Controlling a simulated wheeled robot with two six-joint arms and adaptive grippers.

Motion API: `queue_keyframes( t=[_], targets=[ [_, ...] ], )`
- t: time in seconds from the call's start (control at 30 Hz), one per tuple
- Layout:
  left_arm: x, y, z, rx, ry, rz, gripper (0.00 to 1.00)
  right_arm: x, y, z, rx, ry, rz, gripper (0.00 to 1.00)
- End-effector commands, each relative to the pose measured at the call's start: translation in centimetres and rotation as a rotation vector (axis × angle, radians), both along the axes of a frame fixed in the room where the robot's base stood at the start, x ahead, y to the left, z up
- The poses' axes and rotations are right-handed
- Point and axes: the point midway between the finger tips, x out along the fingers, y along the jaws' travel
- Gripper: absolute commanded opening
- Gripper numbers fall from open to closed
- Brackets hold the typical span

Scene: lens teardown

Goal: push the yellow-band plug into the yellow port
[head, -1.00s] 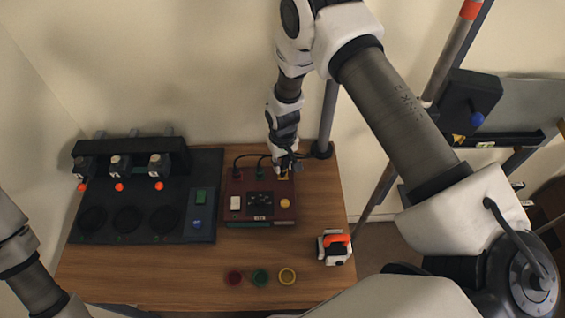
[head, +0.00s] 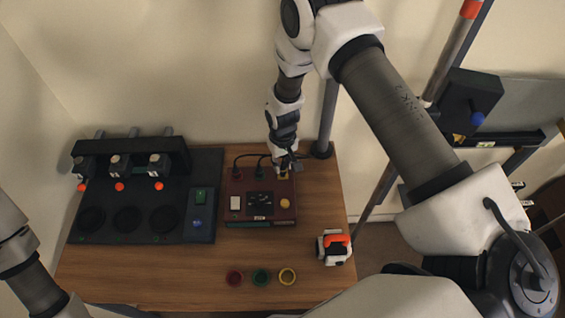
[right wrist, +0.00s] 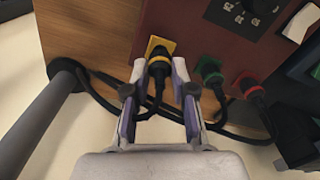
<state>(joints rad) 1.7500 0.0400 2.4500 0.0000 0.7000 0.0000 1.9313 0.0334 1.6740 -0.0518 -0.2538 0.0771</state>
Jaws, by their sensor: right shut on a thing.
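The yellow-band plug (right wrist: 158,65) is a dark plug on a black cable, between the fingers of my right gripper (right wrist: 160,72) in the right wrist view. My right gripper is shut on it. The plug's front end is at the yellow port (right wrist: 167,44), a yellow square on the dark red box (right wrist: 190,22). I cannot tell how deep it sits. In the head view my right gripper (head: 283,167) is at the box's back right corner, largely covering the port. My left arm shows at the left edge, but its gripper is out of view.
A green plug (right wrist: 209,72) and a red plug (right wrist: 250,86) sit at the box beside the yellow one, with black cables trailing. A dark machine (head: 130,195) stands left of the box. Three coloured rings, including a yellow one (head: 288,276), lie in front. An orange-and-white device (head: 334,247) is at right.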

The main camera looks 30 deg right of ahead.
Motion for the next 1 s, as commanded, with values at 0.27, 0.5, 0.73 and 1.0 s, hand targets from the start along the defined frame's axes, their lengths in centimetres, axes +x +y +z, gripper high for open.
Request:
queue_keyframes(
  t=[0.27,0.5,0.73,1.0],
  targets=[
    [0.0,0.0,-0.1,0.000,0.000,0.000,0.52,0.0,0.0,-0.1,0.000,0.000,0.000,0.01],
    [0.0,0.0,-0.5,0.000,0.000,0.000,0.52,0.0,0.0,-0.6,0.000,0.000,0.000,0.01],
    [0.0,0.0,-0.8,0.000,0.000,0.000,0.52,0.0,0.0,-1.1,0.000,0.000,0.000,0.01],
    [0.0,0.0,-0.9,0.000,0.000,0.000,0.52,0.0,0.0,-1.1,0.000,0.000,0.000,0.54]
  ],
)
